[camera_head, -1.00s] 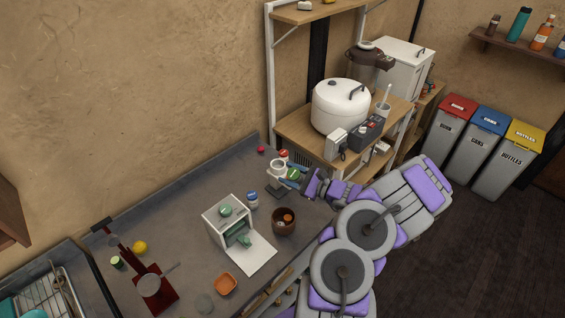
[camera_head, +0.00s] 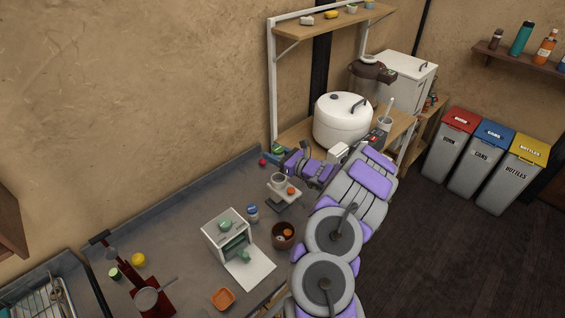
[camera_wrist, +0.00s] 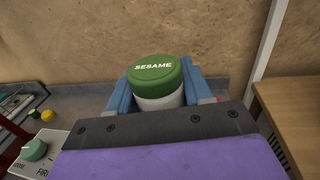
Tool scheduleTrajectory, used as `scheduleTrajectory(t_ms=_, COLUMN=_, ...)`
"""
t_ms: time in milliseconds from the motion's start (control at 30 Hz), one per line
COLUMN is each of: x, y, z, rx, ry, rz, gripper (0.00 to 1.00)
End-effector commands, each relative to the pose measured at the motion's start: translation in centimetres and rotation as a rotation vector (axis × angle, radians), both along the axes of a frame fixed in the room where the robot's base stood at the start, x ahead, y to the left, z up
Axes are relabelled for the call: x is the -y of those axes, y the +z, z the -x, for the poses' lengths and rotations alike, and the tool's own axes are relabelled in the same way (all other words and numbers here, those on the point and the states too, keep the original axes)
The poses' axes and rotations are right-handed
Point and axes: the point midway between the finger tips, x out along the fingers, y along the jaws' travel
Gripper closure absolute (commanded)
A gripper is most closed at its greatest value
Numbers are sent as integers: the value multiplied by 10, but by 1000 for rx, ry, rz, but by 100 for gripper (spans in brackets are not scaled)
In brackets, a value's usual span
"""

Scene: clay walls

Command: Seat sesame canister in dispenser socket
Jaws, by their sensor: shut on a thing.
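The sesame canister, white with a green lid marked SESAME, fills the middle of the wrist view (camera_wrist: 157,78). My gripper (camera_wrist: 160,92) is shut on it, with one blue finger on each side. In the head view my gripper (camera_head: 278,151) is near the back right end of the counter, and the canister is too small there to make out clearly. A small pale stand (camera_head: 280,196), apparently the dispenser, is on the counter in front of my gripper. It has a round ring on top and an orange-red spot. I cannot tell whether its socket is empty.
A blue-lidded canister (camera_head: 253,211), a brown bowl (camera_head: 274,241) and a white machine (camera_head: 216,238) stand nearer on the counter. A small red object (camera_head: 262,162) lies near my gripper. A white cooker (camera_head: 342,121) stands on the wooden shelf to the right.

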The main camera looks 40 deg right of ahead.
Motion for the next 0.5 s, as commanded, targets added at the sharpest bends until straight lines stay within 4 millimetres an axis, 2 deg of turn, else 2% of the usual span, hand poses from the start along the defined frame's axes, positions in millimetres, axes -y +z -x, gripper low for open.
scheduleTrajectory(t_ms=500, x=3, y=-3, z=0, rx=0, ry=0, rz=-4, gripper=89)
